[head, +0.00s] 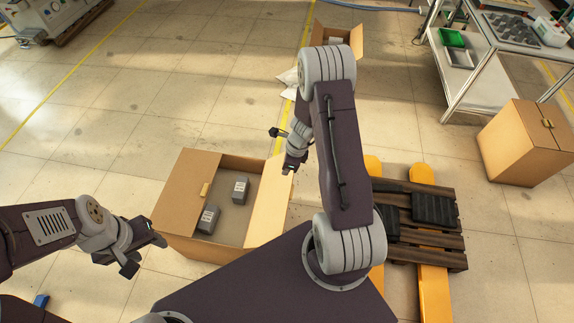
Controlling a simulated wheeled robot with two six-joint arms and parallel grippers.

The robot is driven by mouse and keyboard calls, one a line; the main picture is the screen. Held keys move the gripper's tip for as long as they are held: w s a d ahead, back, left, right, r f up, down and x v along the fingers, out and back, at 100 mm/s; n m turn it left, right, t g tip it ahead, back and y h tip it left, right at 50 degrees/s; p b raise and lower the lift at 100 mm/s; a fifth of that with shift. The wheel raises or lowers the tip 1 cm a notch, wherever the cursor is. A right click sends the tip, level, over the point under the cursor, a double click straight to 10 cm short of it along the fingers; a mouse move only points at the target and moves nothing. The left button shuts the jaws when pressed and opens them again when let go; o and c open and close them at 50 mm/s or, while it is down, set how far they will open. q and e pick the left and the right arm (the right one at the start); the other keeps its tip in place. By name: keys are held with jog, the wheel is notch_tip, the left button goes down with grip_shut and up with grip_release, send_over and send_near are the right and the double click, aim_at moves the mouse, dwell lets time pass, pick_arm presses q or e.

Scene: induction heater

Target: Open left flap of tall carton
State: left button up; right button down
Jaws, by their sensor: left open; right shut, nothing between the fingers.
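An open brown carton (178,240) stands on the floor in front of me. Its left flap (190,185) lies over the left part of the opening, with a small tan tab (205,190) at its inner edge. Its right flap (270,205) is swung up and outward. Two grey labelled boxes (240,188) (208,218) show inside. My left gripper (146,254) is open and empty, just left of the carton's near left corner. My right gripper (288,168) is shut and empty, by the far end of the right flap; I cannot tell whether it touches.
A dark pallet (450,245) with yellow forks (433,280) lies right of my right arm. Another open carton (350,40) stands at the back. The floor at left is mostly clear.

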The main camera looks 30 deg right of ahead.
jog(key=shift+s+d+r, duration=0.1)
jog(key=shift+s+d, duration=0.05)
